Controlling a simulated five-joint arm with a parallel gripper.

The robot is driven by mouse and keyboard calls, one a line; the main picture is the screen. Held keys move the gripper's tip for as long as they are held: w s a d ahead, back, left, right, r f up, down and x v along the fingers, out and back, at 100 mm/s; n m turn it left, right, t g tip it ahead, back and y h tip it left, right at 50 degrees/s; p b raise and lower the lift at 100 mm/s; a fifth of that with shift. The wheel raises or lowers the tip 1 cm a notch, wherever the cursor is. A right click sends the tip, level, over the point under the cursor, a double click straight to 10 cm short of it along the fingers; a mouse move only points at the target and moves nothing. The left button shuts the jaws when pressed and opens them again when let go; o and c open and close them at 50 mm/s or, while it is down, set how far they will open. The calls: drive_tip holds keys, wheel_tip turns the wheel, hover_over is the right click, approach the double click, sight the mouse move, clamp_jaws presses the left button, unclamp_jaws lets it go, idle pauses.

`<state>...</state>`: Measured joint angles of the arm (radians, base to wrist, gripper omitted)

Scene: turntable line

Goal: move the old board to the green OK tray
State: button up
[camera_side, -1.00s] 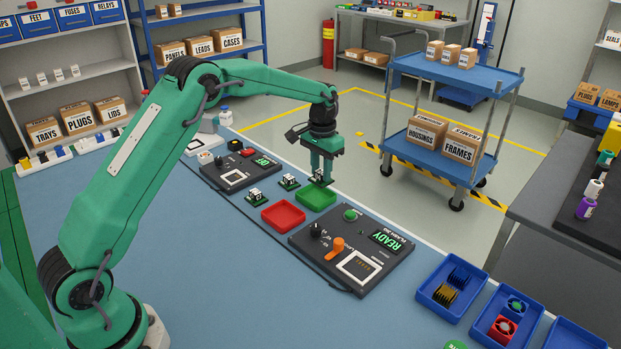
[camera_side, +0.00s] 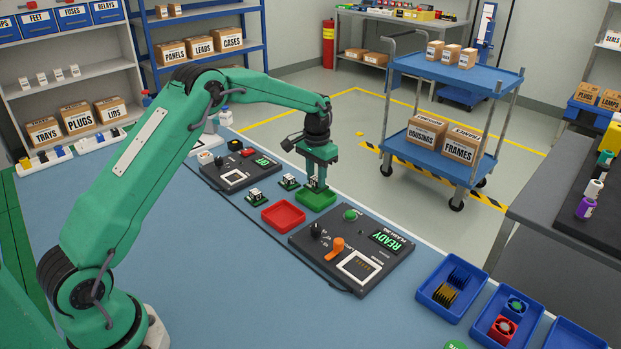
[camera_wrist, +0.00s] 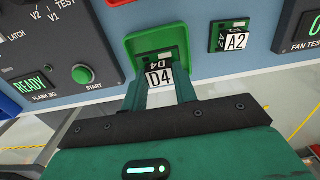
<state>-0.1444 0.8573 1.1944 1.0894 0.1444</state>
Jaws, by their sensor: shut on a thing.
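The old board, a small green board with a white block marked D4 (camera_wrist: 159,77), is between the fingers of my gripper (camera_side: 317,182). My gripper is shut on it, pointing down. The green OK tray (camera_side: 329,196) lies on the bench directly below my gripper, and the board is low within its outline. The tray rim (camera_wrist: 115,58) also shows around the board in the wrist view. I cannot tell whether the board touches the tray floor.
A red tray (camera_side: 283,215) sits beside the green tray. A board marked A2 (camera_wrist: 235,40) and another board (camera_side: 257,197) stand nearby on the bench. The flash jig (camera_side: 352,250), reading READY, lies in front, and a fan tester (camera_side: 240,169) lies behind.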

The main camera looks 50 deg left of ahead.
drive_tip(key=shift+f, duration=1.7)
drive_tip(key=o, duration=1)
drive_tip(key=shift+o, duration=0.2)
wheel_tip(320, 180, up, 7)
drive_tip(key=shift+f, duration=0.15)
drive_tip(key=shift+r, duration=0.6)
